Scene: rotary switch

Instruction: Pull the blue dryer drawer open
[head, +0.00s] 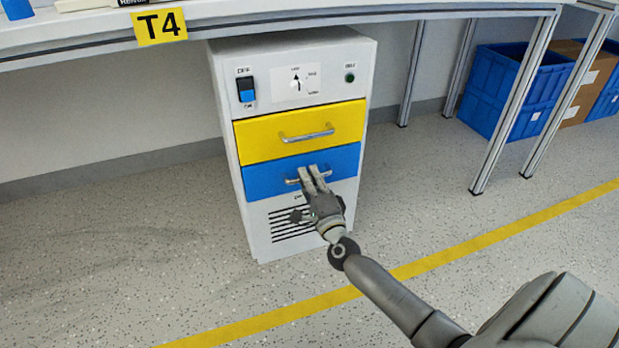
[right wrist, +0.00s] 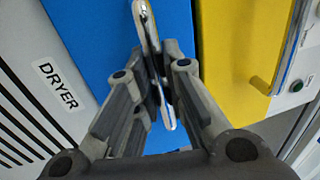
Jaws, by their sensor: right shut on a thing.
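The blue dryer drawer (head: 258,180) is in the white cabinet below a yellow drawer, and its front looks flush with the cabinet. Its metal handle (head: 290,181) runs across the front. My right gripper (head: 314,176) is at the handle, shut on it. In the right wrist view the handle (right wrist: 146,30) passes between the fingers of my right gripper (right wrist: 158,85), with the blue drawer front (right wrist: 85,35) behind. Part of the handle is hidden by the fingers. My left gripper is out of view.
The yellow drawer (head: 265,138) with its own handle is just above. A blue switch (head: 246,90) and a dial panel (head: 296,86) are on top of the cabinet front. A table (head: 330,14) overhangs it. Blue crates (head: 500,85) stand at right. The floor in front is clear.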

